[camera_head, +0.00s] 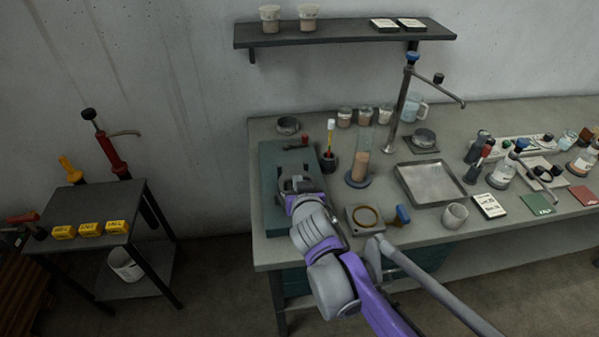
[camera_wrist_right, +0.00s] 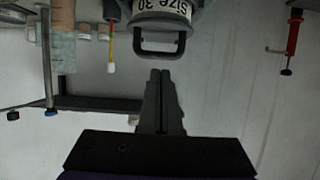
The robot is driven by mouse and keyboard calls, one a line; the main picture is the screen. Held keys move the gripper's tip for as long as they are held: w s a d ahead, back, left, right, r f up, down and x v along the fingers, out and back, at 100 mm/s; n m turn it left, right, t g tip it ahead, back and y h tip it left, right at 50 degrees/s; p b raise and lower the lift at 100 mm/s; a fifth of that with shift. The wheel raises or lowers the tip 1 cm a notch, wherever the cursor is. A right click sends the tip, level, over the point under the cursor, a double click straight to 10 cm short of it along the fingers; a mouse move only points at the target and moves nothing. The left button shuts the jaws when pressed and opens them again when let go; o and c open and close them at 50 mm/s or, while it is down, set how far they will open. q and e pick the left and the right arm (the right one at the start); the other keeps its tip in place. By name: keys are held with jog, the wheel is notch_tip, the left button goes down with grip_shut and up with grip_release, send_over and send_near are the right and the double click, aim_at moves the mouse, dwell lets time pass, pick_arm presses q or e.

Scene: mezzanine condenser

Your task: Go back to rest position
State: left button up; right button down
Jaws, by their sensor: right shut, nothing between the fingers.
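My right arm reaches up from the bottom of the head view to the left end of the workbench. My right gripper (camera_head: 292,184) is over the dark teal board there, its fingertips partly hidden by the wrist. In the right wrist view, which looks upside down, the right gripper's fingers (camera_wrist_right: 158,78) are shut together with nothing between them. Just beyond the tips is a round grey piece labelled "Size 30" (camera_wrist_right: 168,8) with a dark handle (camera_wrist_right: 160,48). The fingers look apart from the handle, though the exact gap is hard to tell. My left gripper is not in view.
Close to the arm are a ring-topped device (camera_head: 366,216), a cylinder on a round base (camera_head: 359,166) and a dark cup with a yellow stick (camera_head: 329,161). A metal tray (camera_head: 430,183) lies right. The floor between bench and side table (camera_head: 88,208) looks clear.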

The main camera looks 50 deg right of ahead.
jog(key=shift+s+a+f+p, duration=0.2)
jog(key=shift+s+a+f, duration=0.55)
jog(key=shift+s, duration=0.2)
jog(key=shift+s+a+f+p, duration=0.15)
jog(key=shift+s+a+f, duration=0.55)
jog(key=shift+s, duration=0.2)
